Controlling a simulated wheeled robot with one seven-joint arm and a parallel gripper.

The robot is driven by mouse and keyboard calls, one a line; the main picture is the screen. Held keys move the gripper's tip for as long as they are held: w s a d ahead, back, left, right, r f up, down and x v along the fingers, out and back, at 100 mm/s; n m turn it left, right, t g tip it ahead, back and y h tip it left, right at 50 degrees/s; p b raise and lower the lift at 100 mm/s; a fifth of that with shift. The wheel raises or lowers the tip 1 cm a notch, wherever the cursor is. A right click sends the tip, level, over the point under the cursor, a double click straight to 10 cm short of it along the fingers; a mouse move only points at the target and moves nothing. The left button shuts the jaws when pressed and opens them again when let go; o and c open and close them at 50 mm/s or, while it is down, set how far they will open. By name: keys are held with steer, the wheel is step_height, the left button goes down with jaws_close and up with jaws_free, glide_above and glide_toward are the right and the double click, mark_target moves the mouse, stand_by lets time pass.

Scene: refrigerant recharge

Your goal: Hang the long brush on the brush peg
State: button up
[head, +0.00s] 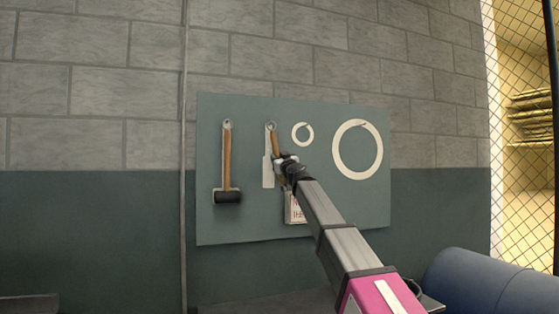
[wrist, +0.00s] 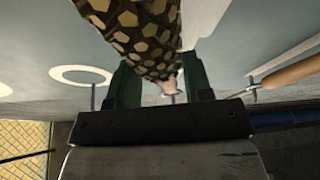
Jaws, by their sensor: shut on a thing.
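The long brush is in my gripper (head: 285,162) at the pegboard. Its tan handle (head: 277,143) points up beside the brush peg (head: 271,126), over the white brush-shaped outline (head: 268,172). In the wrist view, a dark, tan-patterned part of the brush (wrist: 145,35) lies between the green fingers of my gripper (wrist: 162,88) and tapers to a pale tip. A peg (wrist: 172,97) shows close to that tip. I cannot tell whether the handle is on the peg or only in front of it. My gripper and arm hide the brush's lower part.
The pegboard (head: 240,225) is on a block wall. A mallet (head: 227,165) hangs left of the brush outline. A small ring outline (head: 309,134) and a large one (head: 338,166) are to the right. A red-and-white label (head: 293,212) is below my gripper.

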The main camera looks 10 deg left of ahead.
steer(key=o, duration=1.1)
steer(key=shift+c, duration=0.2)
